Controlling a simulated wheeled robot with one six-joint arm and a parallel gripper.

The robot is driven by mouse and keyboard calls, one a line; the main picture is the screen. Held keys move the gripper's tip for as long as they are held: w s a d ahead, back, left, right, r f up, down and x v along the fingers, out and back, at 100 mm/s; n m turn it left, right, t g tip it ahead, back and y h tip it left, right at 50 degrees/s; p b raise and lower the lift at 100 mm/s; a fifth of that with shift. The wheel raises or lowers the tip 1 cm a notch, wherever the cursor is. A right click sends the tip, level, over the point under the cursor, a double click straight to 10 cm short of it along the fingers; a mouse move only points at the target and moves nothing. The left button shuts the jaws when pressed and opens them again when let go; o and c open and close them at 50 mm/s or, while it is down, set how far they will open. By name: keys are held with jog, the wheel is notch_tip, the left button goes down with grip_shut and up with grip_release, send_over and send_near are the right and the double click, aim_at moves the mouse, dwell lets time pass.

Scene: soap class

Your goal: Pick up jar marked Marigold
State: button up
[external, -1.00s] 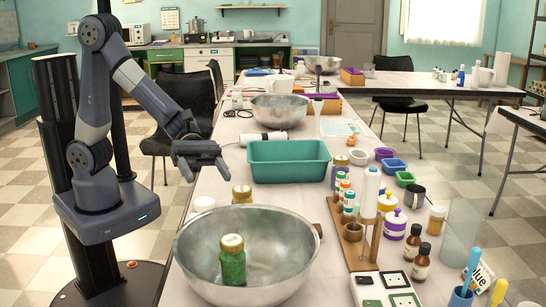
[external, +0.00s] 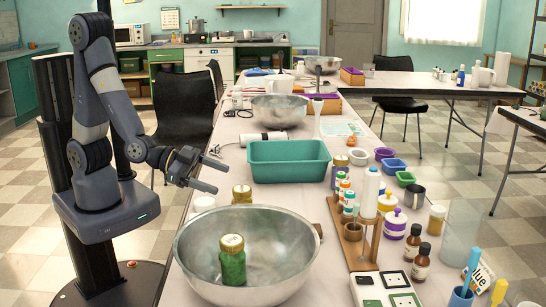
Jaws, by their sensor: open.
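No label reading Marigold can be made out at this size, so I cannot tell which jar it is. A green jar with a gold lid (external: 232,262) stands upright inside the large metal bowl (external: 290,276). A yellowish jar with a gold lid (external: 242,195) stands just behind the bowl, its lower part hidden by the rim. A purplish jar with a gold lid (external: 339,172) stands right of the teal tray, and an amber jar (external: 436,220) stands at the right. My gripper (external: 216,177) is open and empty, above the table's left edge, left of the yellowish jar.
The teal tray (external: 289,174) lies beyond the yellowish jar. A wooden rack of bottles (external: 352,243) stands right of the bowl. Small coloured cups (external: 393,167) line the right side.

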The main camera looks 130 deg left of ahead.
aim_at(248, 193)
jog(key=shift+w+a+f+n+g+y+b, duration=0.1)
jog(key=shift+w+a+f+n+g, duration=0.15)
jog(key=shift+w+a+f+n, duration=0.6)
jog(key=shift+w+a+f+n+g+y+b, duration=0.15)
jog(key=shift+w+a+f+n, duration=0.25)
jog(key=shift+w+a+f, duration=0.85)
jog(key=shift+w+a+f+n+g+y+b, duration=0.1)
jog(key=shift+w+a+f+n+g, duration=0.2)
jog(key=shift+w+a+f+n, duration=0.7)
jog(key=shift+s+a+r+m, duration=0.3)
jog(key=shift+s+a+m, duration=0.05)
jog(key=shift+s, duration=0.05)
jog(key=shift+c, duration=0.3)
jog(key=c, duration=1.2)
